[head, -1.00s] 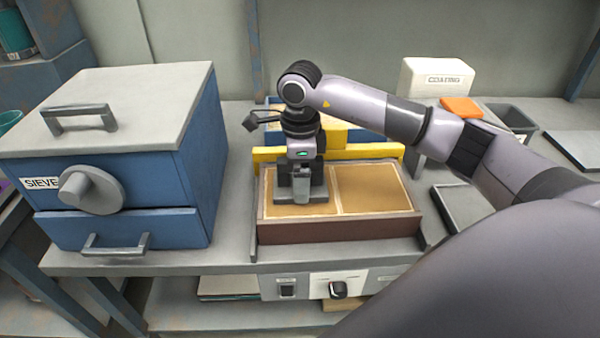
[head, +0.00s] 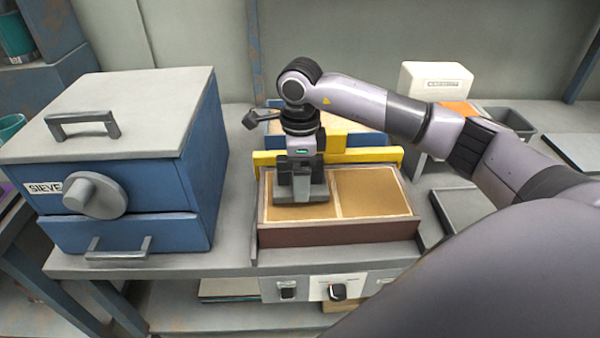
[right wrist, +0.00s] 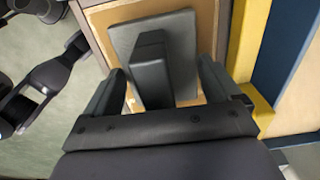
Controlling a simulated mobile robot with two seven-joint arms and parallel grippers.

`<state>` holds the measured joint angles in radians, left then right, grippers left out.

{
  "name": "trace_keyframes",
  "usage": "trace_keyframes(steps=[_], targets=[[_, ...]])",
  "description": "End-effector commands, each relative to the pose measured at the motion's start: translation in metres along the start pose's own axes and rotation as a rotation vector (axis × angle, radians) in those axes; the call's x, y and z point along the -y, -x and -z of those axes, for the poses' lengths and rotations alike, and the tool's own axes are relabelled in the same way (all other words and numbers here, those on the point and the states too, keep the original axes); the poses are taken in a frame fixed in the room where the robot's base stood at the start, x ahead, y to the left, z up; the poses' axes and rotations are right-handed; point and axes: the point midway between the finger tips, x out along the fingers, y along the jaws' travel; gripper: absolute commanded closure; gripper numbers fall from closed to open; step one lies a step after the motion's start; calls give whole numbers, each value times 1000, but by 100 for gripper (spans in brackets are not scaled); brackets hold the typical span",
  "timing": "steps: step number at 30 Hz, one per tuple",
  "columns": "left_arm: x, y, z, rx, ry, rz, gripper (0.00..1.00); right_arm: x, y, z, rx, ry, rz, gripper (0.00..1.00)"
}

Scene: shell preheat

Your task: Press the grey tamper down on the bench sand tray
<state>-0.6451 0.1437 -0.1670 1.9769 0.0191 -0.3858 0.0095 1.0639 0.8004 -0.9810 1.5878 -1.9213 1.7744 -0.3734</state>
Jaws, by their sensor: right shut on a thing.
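The grey tamper (head: 318,190), a flat plate with an upright block handle, is over the left half of the sand tray (head: 338,234). Its plate is flat on the sand or just above it; I cannot tell which. My right gripper (head: 300,178) points straight down over it. The tray is brown-walled with two tan sand halves; the right half is bare.
A yellow bar (head: 375,154) runs behind the tray. The blue sieve box (head: 140,170) stands to its left. A white box (head: 435,82), an orange block and a grey bin (head: 508,119) stand at the back right. A shallow dark tray (head: 462,208) lies right of the sand tray.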

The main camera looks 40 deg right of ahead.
Motion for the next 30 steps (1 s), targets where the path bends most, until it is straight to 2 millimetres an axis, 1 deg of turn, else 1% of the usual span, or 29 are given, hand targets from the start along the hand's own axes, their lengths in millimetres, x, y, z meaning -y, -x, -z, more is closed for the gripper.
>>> trace_keyframes(steps=[1, 17, 20, 30], targets=[[0, 4, 5, 0, 0, 0, 100, 1, 9, 0, 2, 0, 3, 34], [0, 21, 28, 0, 0, 1, 100, 1, 51, 0, 3, 0, 4, 34], [0, 22, 29, 0, 0, 2, 100, 1, 53, 0, 3, 0, 4, 34], [0, 21, 28, 0, 0, 1, 100, 1, 52, 0, 3, -1, 4, 34]])
